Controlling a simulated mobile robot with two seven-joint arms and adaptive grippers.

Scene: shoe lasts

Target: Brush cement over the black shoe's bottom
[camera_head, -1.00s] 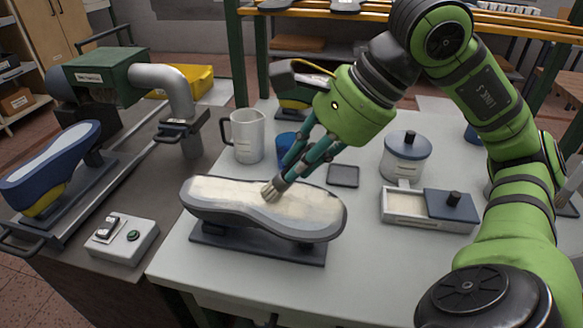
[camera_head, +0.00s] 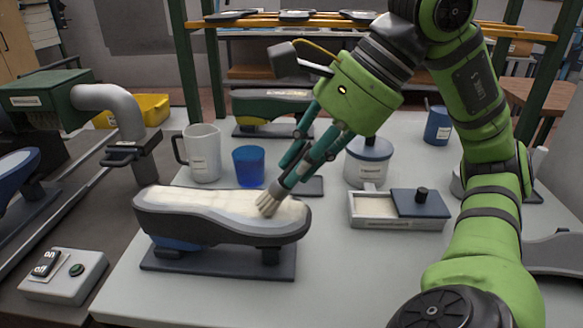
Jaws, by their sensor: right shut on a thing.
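The black shoe (camera_head: 211,231) lies bottom up on a dark stand (camera_head: 218,262) at the front of the table. Its bottom shows a pale cream coating over most of the heel and middle, with greyer edges. My right gripper (camera_head: 291,178) is shut on a brush (camera_head: 268,201) with pale bristles. The bristles touch or nearly touch the bottom toward its right end. My left gripper is not in view.
A white jug (camera_head: 202,153), a blue cup (camera_head: 249,167) and a lidded pot (camera_head: 368,161) stand behind the shoe. An open-sided tray with a blue lid (camera_head: 399,209) is to the right. A switch box (camera_head: 63,275) is at the left.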

